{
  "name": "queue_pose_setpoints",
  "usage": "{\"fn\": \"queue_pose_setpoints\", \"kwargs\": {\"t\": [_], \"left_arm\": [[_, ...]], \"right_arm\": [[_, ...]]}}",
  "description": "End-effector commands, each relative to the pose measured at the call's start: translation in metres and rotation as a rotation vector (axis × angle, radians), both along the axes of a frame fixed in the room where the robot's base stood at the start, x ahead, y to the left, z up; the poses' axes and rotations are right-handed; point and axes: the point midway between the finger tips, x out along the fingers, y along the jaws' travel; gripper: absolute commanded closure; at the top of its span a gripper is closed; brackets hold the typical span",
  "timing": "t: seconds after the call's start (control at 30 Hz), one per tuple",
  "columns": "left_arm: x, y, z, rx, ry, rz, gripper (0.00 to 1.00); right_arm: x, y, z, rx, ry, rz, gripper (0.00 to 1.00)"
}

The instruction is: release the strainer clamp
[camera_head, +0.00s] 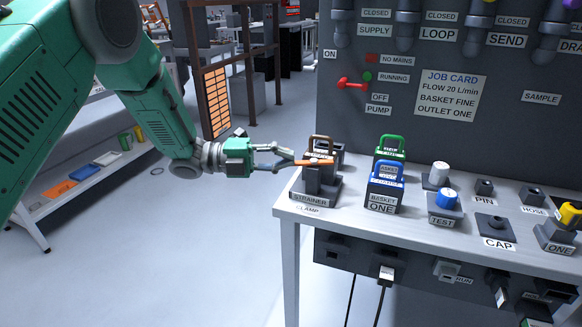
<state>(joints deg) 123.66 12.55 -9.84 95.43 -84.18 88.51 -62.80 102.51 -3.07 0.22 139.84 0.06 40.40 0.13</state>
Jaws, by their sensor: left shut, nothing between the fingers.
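The strainer clamp (321,181) is a dark block at the bench's near left corner, with a label reading STRAINER CLAMP. An orange lever (318,162) lies roughly level across its top. My left gripper (290,160) reaches in from the left, shut and empty, with its fingertips at the left end of the orange lever. I cannot tell whether they touch it. A brown handle (321,138) stands up just behind the lever; its lower part is partly hidden by the clamp. My right gripper is out of view.
Blue (386,184) and green-handled (391,143) baskets stand right of the clamp. Farther right are a white knob (439,171), a blue knob (447,197) and a CAP fitting (494,226). A grey panel (430,140) rises behind. Floor left of the bench is open.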

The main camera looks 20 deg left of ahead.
Motion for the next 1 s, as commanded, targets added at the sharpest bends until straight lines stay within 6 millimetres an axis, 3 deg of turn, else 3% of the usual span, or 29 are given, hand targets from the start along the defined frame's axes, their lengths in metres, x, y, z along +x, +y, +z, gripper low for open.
{"fn": "queue_pose_setpoints", "kwargs": {"t": [0.2,1.0], "left_arm": [[0.012,0.011,-0.001,-0.003,-0.001,0.005,1.0],[0.025,0.003,0.003,0.001,-0.004,-0.004,1.0]], "right_arm": [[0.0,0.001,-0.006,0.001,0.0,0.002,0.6],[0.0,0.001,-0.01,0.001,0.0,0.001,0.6]]}}
